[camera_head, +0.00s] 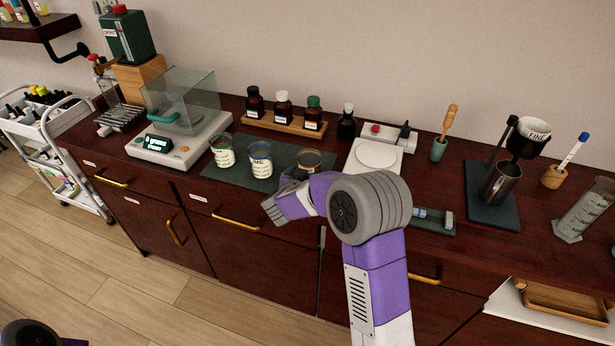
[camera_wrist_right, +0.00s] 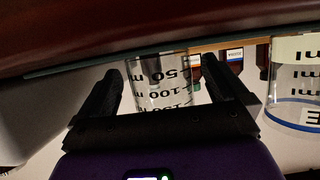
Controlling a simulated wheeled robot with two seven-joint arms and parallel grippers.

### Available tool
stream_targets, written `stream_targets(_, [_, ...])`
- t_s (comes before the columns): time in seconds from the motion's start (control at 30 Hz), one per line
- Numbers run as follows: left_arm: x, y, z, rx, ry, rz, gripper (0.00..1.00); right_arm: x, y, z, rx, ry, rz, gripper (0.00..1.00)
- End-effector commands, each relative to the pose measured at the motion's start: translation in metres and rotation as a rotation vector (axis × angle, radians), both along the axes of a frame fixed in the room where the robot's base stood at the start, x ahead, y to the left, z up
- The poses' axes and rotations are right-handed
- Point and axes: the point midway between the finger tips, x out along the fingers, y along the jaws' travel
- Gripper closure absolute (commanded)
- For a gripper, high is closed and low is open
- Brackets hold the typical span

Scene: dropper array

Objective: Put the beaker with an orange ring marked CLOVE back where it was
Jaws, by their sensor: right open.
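The beaker with an orange ring (camera_head: 309,156) stands upright at the right end of a dark green mat (camera_head: 238,182); its label is hidden behind my right gripper (camera_head: 292,181). In the right wrist view, which looks upside down, a clear beaker with black ml marks (camera_wrist_right: 160,80) is between the two spread fingers of my right gripper (camera_wrist_right: 160,86). The jaws are open around it; contact is not clear, and its ring end is hidden. My left gripper is not in view; only a bit of my left arm shows at the bottom left.
A blue-ringed beaker (camera_head: 261,161) and a green-ringed beaker (camera_head: 223,152) stand on the mat to the left. Behind are brown bottles on a wooden rack (camera_head: 262,125). A balance (camera_head: 187,140) is left, a white plate device (camera_head: 372,158) right.

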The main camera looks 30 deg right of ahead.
Motion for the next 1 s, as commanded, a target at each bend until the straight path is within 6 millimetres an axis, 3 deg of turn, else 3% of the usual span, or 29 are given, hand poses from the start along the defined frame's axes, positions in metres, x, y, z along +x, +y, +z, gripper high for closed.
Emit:
stream_targets(0.17, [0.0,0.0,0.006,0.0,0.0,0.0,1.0,-0.008,0.012,0.01,0.0,0.0,0.003,0.0])
stream_targets(0.6, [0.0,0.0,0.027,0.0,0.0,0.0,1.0,-0.061,0.073,0.044,0.0,-0.002,0.004,0.0])
stream_targets(1.0, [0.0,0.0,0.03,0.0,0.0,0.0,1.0,-0.072,0.084,0.049,0.0,-0.001,0.0,0.0])
